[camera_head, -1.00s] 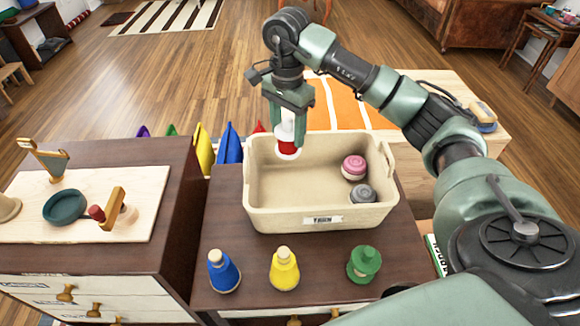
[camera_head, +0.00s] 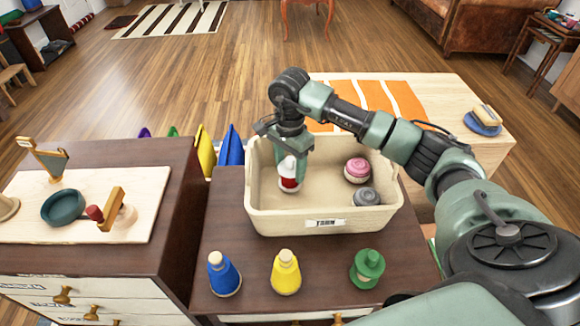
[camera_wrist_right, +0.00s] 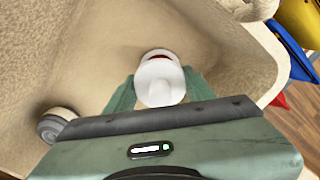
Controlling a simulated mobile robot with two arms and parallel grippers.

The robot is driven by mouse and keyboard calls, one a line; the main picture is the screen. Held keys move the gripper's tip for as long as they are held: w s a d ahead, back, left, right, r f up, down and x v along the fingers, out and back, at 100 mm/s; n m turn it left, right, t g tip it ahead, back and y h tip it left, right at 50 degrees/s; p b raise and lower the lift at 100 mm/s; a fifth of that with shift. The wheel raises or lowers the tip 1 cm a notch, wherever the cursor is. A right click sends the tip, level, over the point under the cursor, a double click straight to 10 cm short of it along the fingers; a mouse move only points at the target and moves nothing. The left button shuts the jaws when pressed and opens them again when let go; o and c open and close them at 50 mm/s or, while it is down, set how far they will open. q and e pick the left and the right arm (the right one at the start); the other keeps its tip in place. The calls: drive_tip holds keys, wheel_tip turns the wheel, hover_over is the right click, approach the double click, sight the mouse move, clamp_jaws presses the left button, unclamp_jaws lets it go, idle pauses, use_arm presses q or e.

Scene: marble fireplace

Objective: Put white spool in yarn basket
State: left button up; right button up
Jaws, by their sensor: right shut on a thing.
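The spool (camera_head: 289,172), white at the top with a red lower part, is held in my right gripper (camera_head: 291,165) inside the beige yarn basket (camera_head: 325,222). The gripper is shut on it, with the spool upright in the basket's left half. I cannot tell whether its base touches the basket floor. The right wrist view shows the spool's white top (camera_wrist_right: 160,82) between the green fingers, with a bit of red behind it. My left gripper is not in view.
Blue (camera_head: 224,275), yellow (camera_head: 286,273) and green (camera_head: 367,269) bottle-shaped spools stand in front of the basket. A cabinet with a board (camera_head: 120,215) is at left.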

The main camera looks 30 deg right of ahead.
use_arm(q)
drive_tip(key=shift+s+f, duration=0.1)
use_arm(e)
drive_tip(key=o, duration=1.4)
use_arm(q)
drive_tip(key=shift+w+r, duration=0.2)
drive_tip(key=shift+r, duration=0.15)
use_arm(e)
wheel_tip(320, 180, up, 12)
drive_tip(key=shift+r+p, duration=0.1)
drive_tip(key=shift+p, duration=0.6)
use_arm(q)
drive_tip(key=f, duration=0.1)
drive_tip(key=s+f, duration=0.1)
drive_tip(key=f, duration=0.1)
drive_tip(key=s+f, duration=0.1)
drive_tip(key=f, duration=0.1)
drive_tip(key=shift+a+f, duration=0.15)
